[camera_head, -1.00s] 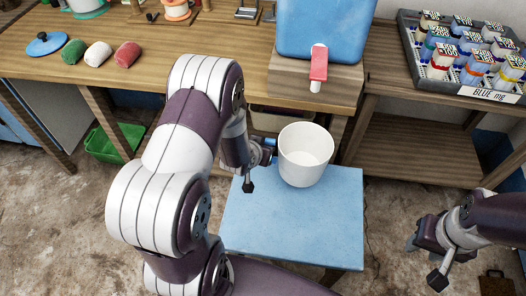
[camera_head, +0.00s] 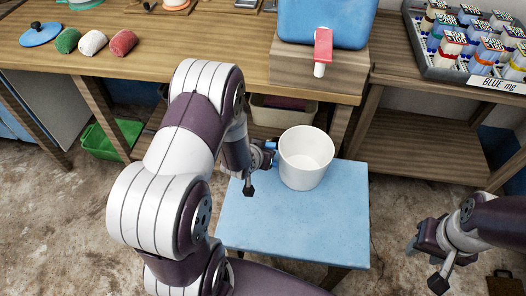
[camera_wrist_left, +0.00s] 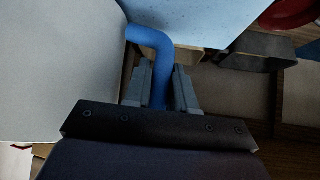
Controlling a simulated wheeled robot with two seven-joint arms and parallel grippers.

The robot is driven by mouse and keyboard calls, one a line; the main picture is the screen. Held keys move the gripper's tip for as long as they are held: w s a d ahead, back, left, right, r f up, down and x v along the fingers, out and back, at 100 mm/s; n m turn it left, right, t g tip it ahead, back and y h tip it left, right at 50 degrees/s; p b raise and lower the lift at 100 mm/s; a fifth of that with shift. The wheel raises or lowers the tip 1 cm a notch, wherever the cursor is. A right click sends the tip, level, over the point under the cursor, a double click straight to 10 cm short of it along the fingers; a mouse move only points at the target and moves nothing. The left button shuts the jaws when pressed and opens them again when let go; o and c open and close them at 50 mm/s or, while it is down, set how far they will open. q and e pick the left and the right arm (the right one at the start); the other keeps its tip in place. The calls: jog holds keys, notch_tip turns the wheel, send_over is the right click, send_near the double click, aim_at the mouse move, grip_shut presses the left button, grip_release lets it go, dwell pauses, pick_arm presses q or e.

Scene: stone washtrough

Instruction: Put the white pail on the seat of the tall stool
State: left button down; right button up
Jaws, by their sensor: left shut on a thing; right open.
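The white pail (camera_head: 304,160) hangs upright from my left gripper (camera_head: 271,152), which is shut on the pail's blue handle. In the left wrist view the bent blue handle (camera_wrist_left: 152,42) runs between the two fingers, with the pail's pale wall (camera_wrist_left: 60,70) on the left. The stool has a light blue seat (camera_head: 285,225). The pail overlaps the far part of the seat in the head view; I cannot tell whether its base touches it. My right gripper (camera_head: 424,264) is open and empty, to the right of the stool.
The wooden workbench (camera_head: 230,65) stands behind the stool, with a blue tank (camera_head: 320,20) and its red tap (camera_head: 323,45). A tray of bottles (camera_head: 450,70) stands at the right. A green bin (camera_head: 100,140) sits under the bench. The near part of the seat is bare.

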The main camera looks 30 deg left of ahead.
pick_arm(q)
jog(key=shift+f, duration=0.2)
jog(key=c, duration=0.8)
grip_release()
jog(key=shift+c, duration=0.2)
jog(key=p+v, duration=0.4)
jog(key=v, duration=0.8)
jog(key=shift+s+r, duration=0.2)
jog(key=shift+s, duration=0.05)
